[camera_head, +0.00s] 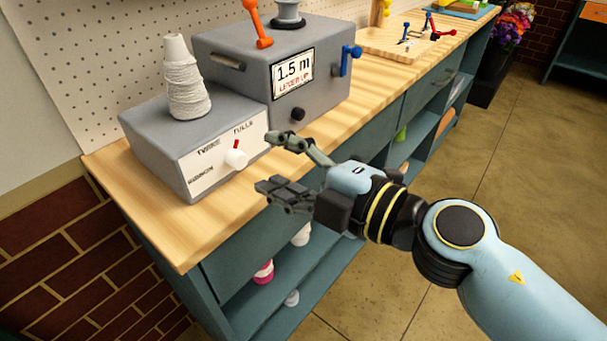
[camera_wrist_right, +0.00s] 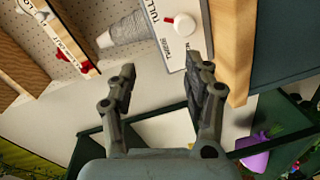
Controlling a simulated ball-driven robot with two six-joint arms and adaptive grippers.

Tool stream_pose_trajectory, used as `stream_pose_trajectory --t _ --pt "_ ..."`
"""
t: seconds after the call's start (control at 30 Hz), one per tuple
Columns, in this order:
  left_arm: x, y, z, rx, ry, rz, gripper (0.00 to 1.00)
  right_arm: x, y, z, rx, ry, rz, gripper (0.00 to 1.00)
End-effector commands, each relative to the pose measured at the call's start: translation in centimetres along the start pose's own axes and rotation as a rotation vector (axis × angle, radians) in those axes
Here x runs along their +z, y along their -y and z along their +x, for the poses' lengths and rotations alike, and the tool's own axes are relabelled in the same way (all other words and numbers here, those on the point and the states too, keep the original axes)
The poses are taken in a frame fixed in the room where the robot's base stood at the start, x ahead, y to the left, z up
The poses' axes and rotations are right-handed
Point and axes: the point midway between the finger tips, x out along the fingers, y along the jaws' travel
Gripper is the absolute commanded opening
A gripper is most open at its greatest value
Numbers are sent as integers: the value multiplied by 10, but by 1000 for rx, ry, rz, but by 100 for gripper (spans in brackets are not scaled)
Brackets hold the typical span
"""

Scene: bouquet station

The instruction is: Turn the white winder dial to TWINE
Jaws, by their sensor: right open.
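The white winder dial (camera_head: 236,155) sits on the white label plate (camera_head: 205,165) of a low grey winder box (camera_head: 150,135). Its red pointer points up toward the TULLE label; TWINE is to the upper left and a third label is lower left. The dial also shows in the right wrist view (camera_wrist_right: 185,28), its red mark facing the word TULLE. My right gripper (camera_head: 270,164) is open and empty, to the right of the dial and apart from it, fingers pointing toward the box. In the right wrist view the fingers (camera_wrist_right: 161,80) are spread, with the dial beyond them.
A cone of white twine (camera_head: 187,92) stands on the winder box. A taller grey machine (camera_head: 240,60) behind has a "1.5 m" display (camera_head: 293,72), an orange lever (camera_head: 257,25) and a blue handle (camera_head: 347,60). The wooden counter's front edge runs below the box.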

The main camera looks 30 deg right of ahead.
Motion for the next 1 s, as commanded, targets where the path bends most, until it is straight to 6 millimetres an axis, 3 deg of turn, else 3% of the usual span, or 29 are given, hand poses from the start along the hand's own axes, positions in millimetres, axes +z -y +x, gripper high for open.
stream_pose_trajectory --t 0.47,1.0 --pt "2 1 6 -1 2 1 40 0 4 -34 -2 0 0 51" --pt "1 1 -1 -1 1 1 40 0 2 -37 -1 0 0 51"
